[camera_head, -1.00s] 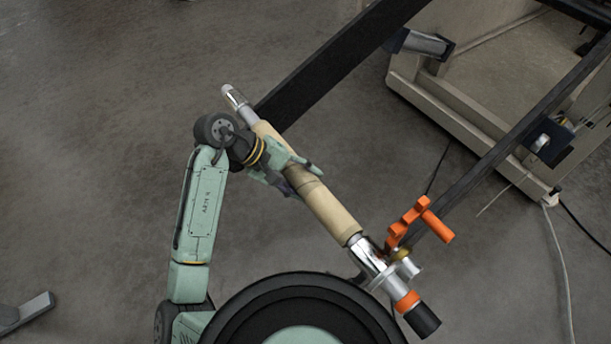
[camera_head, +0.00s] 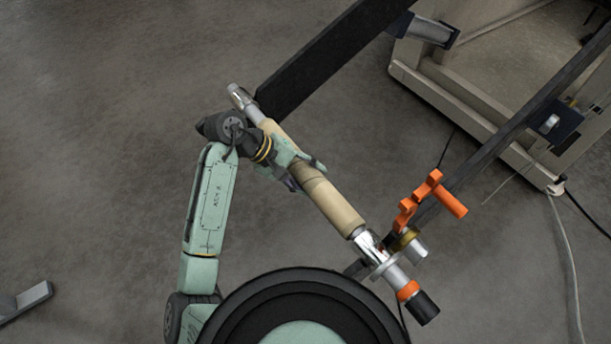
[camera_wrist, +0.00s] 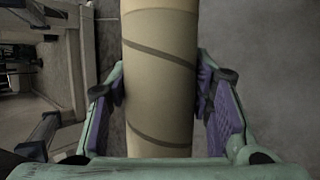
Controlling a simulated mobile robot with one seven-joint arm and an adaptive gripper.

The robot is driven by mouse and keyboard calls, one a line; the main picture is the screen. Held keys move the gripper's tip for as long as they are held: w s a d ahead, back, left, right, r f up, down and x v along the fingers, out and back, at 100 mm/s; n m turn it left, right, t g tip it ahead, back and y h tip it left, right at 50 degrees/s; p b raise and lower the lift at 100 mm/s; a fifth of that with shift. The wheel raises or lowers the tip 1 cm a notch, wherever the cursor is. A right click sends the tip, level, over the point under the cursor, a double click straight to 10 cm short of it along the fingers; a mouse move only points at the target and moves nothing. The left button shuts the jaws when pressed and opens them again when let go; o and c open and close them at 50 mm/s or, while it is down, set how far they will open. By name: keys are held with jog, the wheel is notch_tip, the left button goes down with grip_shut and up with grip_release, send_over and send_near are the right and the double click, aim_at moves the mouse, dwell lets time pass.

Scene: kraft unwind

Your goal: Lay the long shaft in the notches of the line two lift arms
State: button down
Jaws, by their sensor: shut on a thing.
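The long shaft (camera_head: 365,242) has bright metal ends, a tan sleeve, and an orange ring and black tip at its lower right. My gripper (camera_head: 306,178) is shut on the tan sleeve. In the wrist view the sleeve (camera_wrist: 160,60) runs between the purple pads. One dark lift arm (camera_head: 325,62) ends beside the shaft's upper-left metal end. The other lift arm (camera_head: 530,112) runs down to the shaft's lower-right metal part, by an orange handle (camera_head: 433,198). I cannot tell whether the shaft rests in either notch; the notches are not clear.
A beige machine frame (camera_head: 470,115) stands between and behind the lift arms. A white cable (camera_head: 568,260) runs along the floor at right. A grey metal piece (camera_head: 28,302) lies at the lower left.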

dwell(0.3)
jog(key=c, duration=0.7)
grip_release()
jog(key=shift+f, duration=0.1)
jog(key=shift+f, duration=0.1)
jog(key=shift+a, duration=0.1)
jog(key=v, duration=1.2)
